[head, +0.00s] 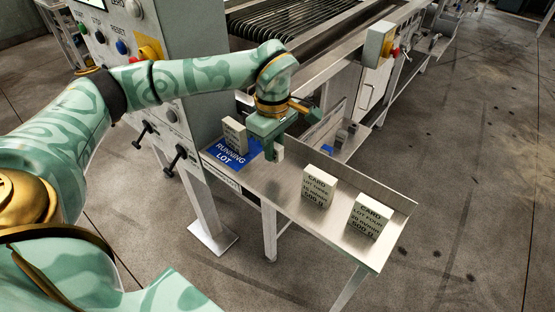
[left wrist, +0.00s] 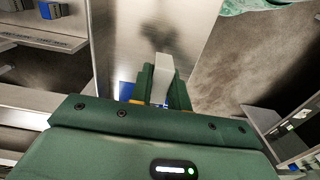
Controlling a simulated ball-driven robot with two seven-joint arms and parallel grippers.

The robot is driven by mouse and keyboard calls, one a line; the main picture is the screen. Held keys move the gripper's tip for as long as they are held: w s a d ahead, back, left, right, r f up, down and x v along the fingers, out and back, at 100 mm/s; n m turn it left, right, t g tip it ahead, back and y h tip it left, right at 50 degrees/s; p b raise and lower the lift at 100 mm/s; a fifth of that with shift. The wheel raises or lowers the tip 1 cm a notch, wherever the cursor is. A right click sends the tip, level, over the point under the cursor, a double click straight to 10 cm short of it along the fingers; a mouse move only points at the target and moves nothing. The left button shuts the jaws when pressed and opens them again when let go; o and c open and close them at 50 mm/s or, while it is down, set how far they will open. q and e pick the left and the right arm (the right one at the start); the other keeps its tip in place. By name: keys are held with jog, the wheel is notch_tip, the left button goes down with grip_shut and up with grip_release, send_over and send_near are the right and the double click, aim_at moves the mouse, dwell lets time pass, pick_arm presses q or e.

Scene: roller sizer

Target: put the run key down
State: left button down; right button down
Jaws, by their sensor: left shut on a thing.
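My left gripper (head: 272,154) is over the left part of a metal shelf, just right of the blue RUNNING LOT patch (head: 229,155). It is shut on a narrow pale grey piece, which I take to be the run key (head: 280,153). In the left wrist view the run key (left wrist: 163,68) stands out between the two green fingers (left wrist: 160,84). Its lower end is close to the shelf, but I cannot tell whether it touches. My right gripper is not in view.
A pale card (head: 235,136) stands on the blue patch. Two more cards, lot three (head: 318,187) and lot four (head: 370,216), stand to the right on the shelf (head: 337,231). A raised back wall edges the shelf. A control cabinet (head: 180,60) with knobs and levers is at left.

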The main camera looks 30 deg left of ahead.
aim_at(276, 159)
pick_arm(q)
jog(key=f, duration=0.1)
jog(key=f+b, duration=0.1)
jog(key=f, duration=0.2)
jog(key=shift+w+d, duration=0.15)
jog(key=shift+w, duration=0.15)
jog(key=shift+r, duration=0.1)
jog(key=c, duration=1.3)
grip_release()
jog(key=shift+f, duration=0.2)
jog(key=shift+c, duration=0.2)
notch_tip(276, 159, up, 12)
jog(key=p, duration=0.3)
jog(key=shift+r, duration=0.25)
jog(key=shift+f, duration=0.1)
